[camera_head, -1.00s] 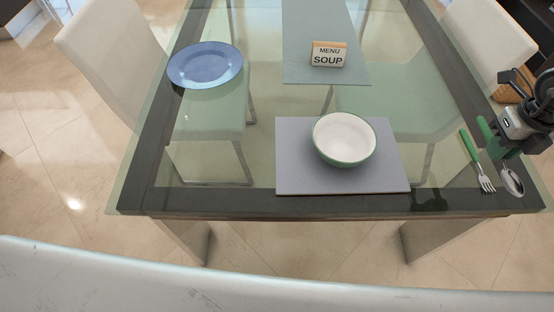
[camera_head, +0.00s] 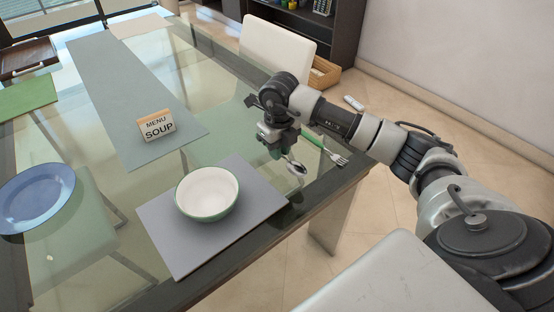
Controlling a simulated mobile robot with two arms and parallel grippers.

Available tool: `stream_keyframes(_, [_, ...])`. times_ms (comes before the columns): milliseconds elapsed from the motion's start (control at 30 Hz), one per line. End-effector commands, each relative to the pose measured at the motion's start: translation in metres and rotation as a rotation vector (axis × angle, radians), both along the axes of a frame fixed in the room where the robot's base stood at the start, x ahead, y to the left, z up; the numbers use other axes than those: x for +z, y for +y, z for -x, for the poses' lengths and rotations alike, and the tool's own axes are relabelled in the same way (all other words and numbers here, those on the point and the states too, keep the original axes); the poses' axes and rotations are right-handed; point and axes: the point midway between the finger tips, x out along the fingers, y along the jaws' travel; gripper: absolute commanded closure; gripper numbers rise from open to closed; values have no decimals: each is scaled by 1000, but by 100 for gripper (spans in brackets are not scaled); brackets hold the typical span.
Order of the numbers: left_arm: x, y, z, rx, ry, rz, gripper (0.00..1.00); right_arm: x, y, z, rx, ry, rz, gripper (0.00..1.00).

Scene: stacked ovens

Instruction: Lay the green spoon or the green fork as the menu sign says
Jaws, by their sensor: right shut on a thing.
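The menu sign (camera_head: 156,126) reads "MENU SOUP" and stands on the grey-green runner. A white bowl with a green rim (camera_head: 207,193) sits on the grey placemat (camera_head: 179,250). My right gripper (camera_head: 277,148) is shut on the green spoon (camera_head: 296,167), right of and behind the bowl. The spoon's metal bowl hangs out toward the front right; most of its handle is hidden by the gripper. The green fork (camera_head: 326,149) lies on the table near the right edge, to the right of the spoon. My left gripper is not in view.
A blue plate (camera_head: 35,197) lies on the glass table at the left. The runner (camera_head: 112,84) crosses the table. A green mat (camera_head: 27,97) and a wooden tray (camera_head: 28,57) are farther back. White chairs (camera_head: 277,45) stand around the table.

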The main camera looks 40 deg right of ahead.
Motion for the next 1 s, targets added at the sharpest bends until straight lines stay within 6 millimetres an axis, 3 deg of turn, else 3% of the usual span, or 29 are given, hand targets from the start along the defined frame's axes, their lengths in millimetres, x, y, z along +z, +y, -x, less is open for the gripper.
stream_keyframes(167, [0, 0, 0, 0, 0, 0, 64, -10, 4, -3, -1, 2, 0, 100])
stream_keyframes(400, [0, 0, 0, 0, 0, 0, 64, -42, 3, -2, -1, 1, 0, 100])
stream_keyframes(800, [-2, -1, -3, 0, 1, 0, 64, -46, 3, -2, 0, 0, 1, 100])
stream_keyframes(833, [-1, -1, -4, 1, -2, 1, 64, -45, 3, -2, 0, 0, 1, 79])
stream_keyframes(1000, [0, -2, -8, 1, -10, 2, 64, -45, 3, -2, 0, 0, 0, 56])
